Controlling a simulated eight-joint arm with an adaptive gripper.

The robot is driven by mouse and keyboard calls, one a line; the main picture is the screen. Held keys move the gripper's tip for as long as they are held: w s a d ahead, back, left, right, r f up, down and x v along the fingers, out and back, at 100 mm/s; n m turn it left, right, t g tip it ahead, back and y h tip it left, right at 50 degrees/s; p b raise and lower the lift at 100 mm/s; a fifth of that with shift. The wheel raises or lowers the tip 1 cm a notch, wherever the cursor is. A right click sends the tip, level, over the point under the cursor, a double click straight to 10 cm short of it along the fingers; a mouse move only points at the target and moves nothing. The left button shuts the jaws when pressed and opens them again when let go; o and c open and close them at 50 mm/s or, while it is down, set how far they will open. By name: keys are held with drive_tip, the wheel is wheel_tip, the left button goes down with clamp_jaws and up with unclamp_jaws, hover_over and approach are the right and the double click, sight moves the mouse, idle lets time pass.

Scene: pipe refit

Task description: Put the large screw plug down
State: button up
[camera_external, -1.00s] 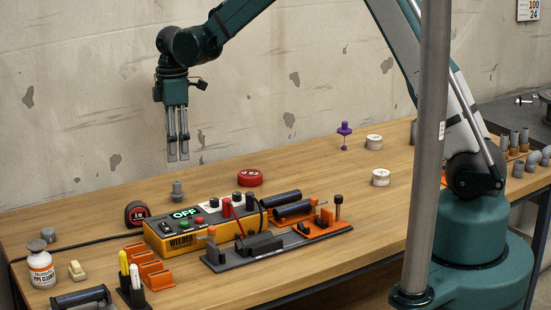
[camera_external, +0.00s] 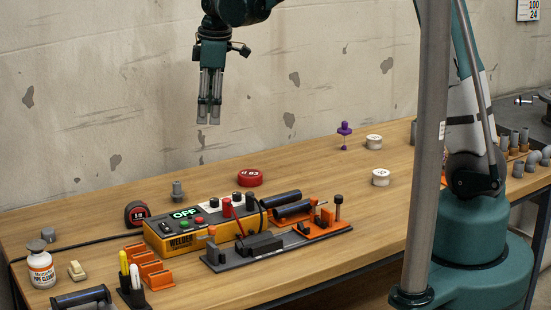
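A grey stepped piece that looks like the large screw plug (camera_external: 177,191) stands upright on the bench, behind the welder box and near the wall side. My gripper (camera_external: 208,121) hangs in the air, pointing down, well above the bench and to the right of the plug. Its fingers are parallel with a narrow gap between them, and I see nothing held. The plug and the gripper are clearly apart. A smaller grey plug-like piece (camera_external: 48,235) lies at the far left; its details are too small to tell.
The yellow welder box (camera_external: 178,240) with its display and a red tape measure (camera_external: 137,214) stand in front of the plug. A red round container (camera_external: 250,178), a purple tool (camera_external: 344,134) and white rolls (camera_external: 380,177) stand to the right. The back right bench has free room.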

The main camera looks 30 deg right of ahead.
drive_tip(key=s+d+r+m+t, duration=0.1)
drive_tip(key=s+d+r+m, duration=0.2)
drive_tip(key=s+d+r, duration=0.4)
drive_tip(key=s+d+r+m+t, duration=0.25)
drive_tip(key=s+d+r, duration=0.2)
drive_tip(key=s, duration=0.45)
drive_tip(key=s+d+f+m+t, duration=0.1)
drive_tip(key=s+d+m, duration=0.2)
drive_tip(key=s, duration=0.6)
drive_tip(key=s+d+f+m+t, duration=0.1)
drive_tip(key=s+d+m, duration=0.2)
drive_tip(key=s+d, duration=0.3)
drive_tip(key=shift+s+d+f+m, duration=0.25)
drive_tip(key=shift+s+m, duration=0.1)
drive_tip(key=shift+s, duration=1.3)
